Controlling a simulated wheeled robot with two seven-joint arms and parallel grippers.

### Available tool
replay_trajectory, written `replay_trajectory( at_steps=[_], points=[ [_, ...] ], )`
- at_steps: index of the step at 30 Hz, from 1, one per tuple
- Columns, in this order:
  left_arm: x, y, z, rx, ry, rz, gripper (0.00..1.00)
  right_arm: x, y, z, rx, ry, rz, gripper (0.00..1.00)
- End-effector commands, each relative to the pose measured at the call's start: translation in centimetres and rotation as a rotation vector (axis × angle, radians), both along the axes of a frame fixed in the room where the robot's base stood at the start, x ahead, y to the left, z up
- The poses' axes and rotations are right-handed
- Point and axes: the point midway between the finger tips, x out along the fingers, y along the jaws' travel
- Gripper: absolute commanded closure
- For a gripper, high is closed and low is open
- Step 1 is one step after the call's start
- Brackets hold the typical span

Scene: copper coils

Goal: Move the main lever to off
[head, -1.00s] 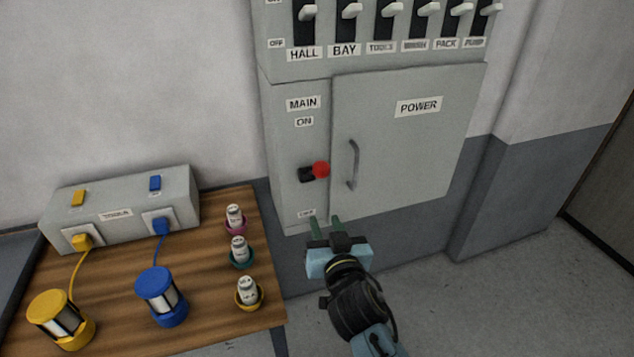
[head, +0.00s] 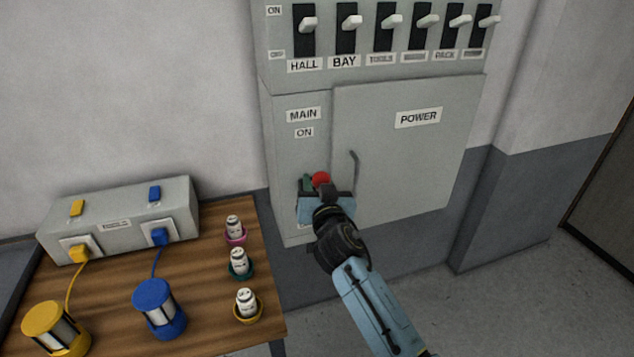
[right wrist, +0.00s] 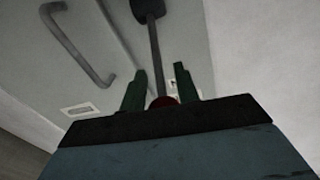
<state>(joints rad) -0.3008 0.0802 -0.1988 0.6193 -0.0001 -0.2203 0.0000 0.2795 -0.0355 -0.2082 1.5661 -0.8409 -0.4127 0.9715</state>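The main lever's red knob (head: 321,179) shows below the MAIN and ON labels on the grey panel. My right gripper (head: 313,185) is at the lever, hiding its base and the lower label. In the right wrist view the lever's grey shaft (right wrist: 156,60) runs between my two green fingers (right wrist: 158,88), with a gap on each side. The red knob (right wrist: 163,101) sits deep between the fingers near the palm. The fingers look open around the lever. My left gripper is not in view.
The POWER door (head: 400,165) with its grey handle (head: 352,170) is just right of the lever. A row of switches (head: 395,25) is above. A wooden table (head: 205,290) at lower left holds a socket box (head: 118,224), two lamps and small cups.

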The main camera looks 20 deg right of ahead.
Motion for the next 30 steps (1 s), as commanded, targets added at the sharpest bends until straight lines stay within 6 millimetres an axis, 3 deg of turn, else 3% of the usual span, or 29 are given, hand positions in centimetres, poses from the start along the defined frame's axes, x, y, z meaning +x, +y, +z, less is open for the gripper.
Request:
replay_trajectory(
  at_steps=[12,19,30],
  points=[
    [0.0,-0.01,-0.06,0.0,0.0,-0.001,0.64,0.77,-0.08,0.03,0.0,-0.001,0.0,0.69],
    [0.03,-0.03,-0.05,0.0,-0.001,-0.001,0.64,0.76,-0.08,0.09,0.0,-0.002,0.001,0.99],
    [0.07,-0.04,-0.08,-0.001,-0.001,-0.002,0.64,0.83,-0.15,0.49,0.0,-0.011,-0.001,1.0]
  ],
)
